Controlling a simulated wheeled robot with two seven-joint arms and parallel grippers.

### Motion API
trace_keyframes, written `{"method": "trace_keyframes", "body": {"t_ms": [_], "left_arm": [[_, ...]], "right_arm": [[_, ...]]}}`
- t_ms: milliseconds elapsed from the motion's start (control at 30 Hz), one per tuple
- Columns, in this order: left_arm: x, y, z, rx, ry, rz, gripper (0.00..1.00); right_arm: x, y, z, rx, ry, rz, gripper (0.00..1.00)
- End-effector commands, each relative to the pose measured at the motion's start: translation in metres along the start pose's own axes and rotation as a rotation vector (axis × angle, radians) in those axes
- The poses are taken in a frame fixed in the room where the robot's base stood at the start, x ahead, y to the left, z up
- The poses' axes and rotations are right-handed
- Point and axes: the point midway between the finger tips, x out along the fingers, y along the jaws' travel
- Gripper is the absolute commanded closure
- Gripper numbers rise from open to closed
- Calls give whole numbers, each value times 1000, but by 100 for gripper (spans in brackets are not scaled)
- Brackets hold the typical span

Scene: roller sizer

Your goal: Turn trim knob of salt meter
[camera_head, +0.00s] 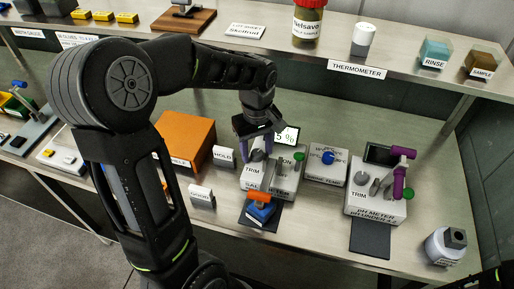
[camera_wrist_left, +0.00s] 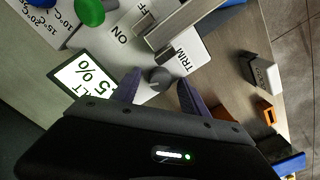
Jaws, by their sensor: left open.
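The salt meter (camera_head: 252,184) is a pale box on the bench with a lit display (camera_head: 287,136) that shows 5 %. Its grey trim knob (camera_head: 258,155) sits above the TRIM label. My left gripper (camera_head: 259,146) is at the knob, pointing down, with its purple fingers apart. In the left wrist view the trim knob (camera_wrist_left: 158,77) lies between the two open fingertips (camera_wrist_left: 160,84), with a gap visible on both sides. The ON/OFF lettering and a green knob (camera_wrist_left: 90,11) are beyond it. My right gripper is not in view.
The pH meter (camera_head: 375,205) with a purple handle is to the right. A HOLD block (camera_head: 223,156) and an orange box (camera_head: 188,138) are to the left. A shelf (camera_head: 290,52) runs behind.

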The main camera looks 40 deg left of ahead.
Motion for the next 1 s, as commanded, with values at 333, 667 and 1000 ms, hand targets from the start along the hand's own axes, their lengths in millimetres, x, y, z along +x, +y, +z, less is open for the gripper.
{"method": "trace_keyframes", "body": {"t_ms": [333, 667, 1000], "left_arm": [[0, 0, 0, 0, 0, 0, 63], [0, 0, 0, 0, 0, 0, 90], [0, 0, 0, 9, 0, 0, 100]], "right_arm": [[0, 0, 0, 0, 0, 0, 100], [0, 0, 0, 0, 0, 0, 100], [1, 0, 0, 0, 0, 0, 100]]}}
